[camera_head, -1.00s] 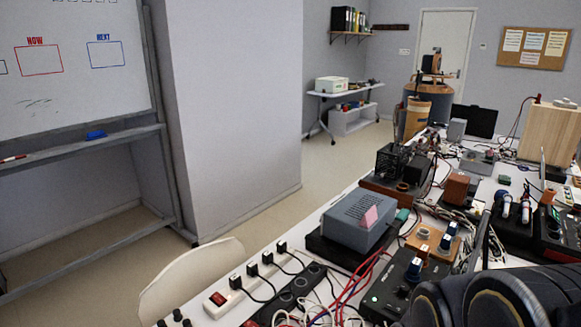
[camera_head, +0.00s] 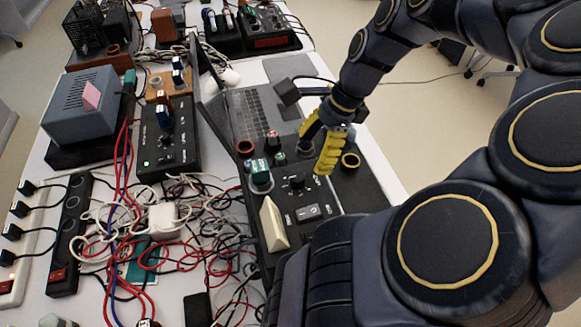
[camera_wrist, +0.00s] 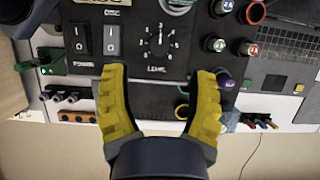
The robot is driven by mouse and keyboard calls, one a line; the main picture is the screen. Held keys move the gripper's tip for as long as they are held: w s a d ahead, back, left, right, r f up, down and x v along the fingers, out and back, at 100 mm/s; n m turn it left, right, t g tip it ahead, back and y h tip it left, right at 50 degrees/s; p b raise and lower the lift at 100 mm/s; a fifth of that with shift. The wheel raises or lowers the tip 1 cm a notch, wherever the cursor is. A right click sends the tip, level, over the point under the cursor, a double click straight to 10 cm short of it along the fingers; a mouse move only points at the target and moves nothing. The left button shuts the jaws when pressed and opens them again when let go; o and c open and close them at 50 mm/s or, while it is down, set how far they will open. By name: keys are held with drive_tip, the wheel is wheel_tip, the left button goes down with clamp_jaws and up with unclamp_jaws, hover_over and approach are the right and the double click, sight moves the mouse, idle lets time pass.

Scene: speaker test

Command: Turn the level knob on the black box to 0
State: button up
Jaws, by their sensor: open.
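The black box (camera_head: 348,196) lies on the table below my arm. Its small black level knob (camera_head: 296,182) sits on the top face, with white marks around it. In the wrist view the level knob (camera_wrist: 159,40) sits above the printed word LEVEL, inside a ring of numbers. Its white pointer looks roughly upright in that view; the exact number is too small to read. My gripper (camera_head: 313,150) is above the box, near the knob. In the wrist view my gripper (camera_wrist: 159,72) has its yellow fingers wide apart, with nothing between them.
Tangled cables (camera_head: 190,240) and another black unit (camera_head: 180,150) lie to the left.

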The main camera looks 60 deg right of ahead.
sight(298, 175)
drive_tip(key=x, duration=0.6)
drive_tip(key=shift+w+a+f, duration=0.15)
drive_tip(key=shift+f, duration=0.25)
clamp_jaws()
